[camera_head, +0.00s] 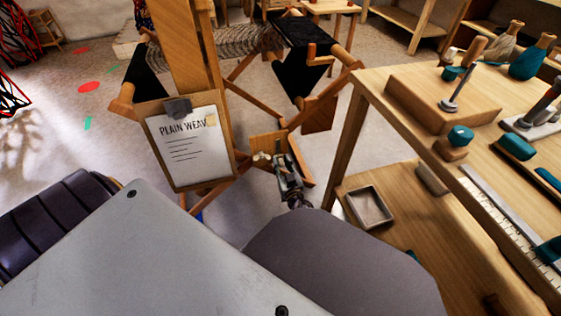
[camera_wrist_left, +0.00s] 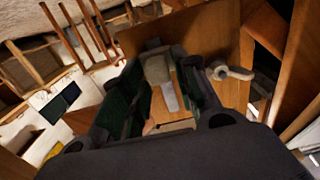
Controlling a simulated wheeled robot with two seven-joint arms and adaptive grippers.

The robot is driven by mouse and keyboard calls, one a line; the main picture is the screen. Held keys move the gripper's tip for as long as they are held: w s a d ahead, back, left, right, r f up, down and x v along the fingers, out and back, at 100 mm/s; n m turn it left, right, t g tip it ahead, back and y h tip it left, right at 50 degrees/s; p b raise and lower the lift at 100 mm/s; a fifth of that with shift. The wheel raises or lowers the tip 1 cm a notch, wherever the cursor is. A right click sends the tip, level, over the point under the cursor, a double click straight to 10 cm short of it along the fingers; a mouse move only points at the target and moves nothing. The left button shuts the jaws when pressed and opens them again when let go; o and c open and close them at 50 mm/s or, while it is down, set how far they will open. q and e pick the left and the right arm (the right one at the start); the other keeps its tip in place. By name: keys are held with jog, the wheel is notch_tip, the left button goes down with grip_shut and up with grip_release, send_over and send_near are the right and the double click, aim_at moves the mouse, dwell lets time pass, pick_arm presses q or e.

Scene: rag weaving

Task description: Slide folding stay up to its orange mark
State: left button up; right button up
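My left gripper (camera_head: 288,176) is low beside the loom, in front of a small upright wooden board (camera_head: 262,143). In the left wrist view the gripper's dark fingers (camera_wrist_left: 160,88) stand apart on both sides of a beige-grey piece (camera_wrist_left: 157,68) with a pale strip below it. A thin wooden strip lies close to the right finger. This may be the folding stay; I cannot tell whether the fingers touch it. The board also shows behind the fingers (camera_wrist_left: 205,42), with a pale ring-shaped peg (camera_wrist_left: 233,72) to their right. I cannot make out an orange mark. My right gripper is not in view.
The wooden loom frame (camera_head: 334,82) stands behind the gripper. A clipboard reading "PLAIN WEAVE" (camera_head: 188,148) hangs on its left. A workbench (camera_head: 372,84) with tools and a shelf holding a square tray (camera_head: 355,222) stand close on the right.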

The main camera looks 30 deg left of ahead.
pick_arm(q)
grip_shut()
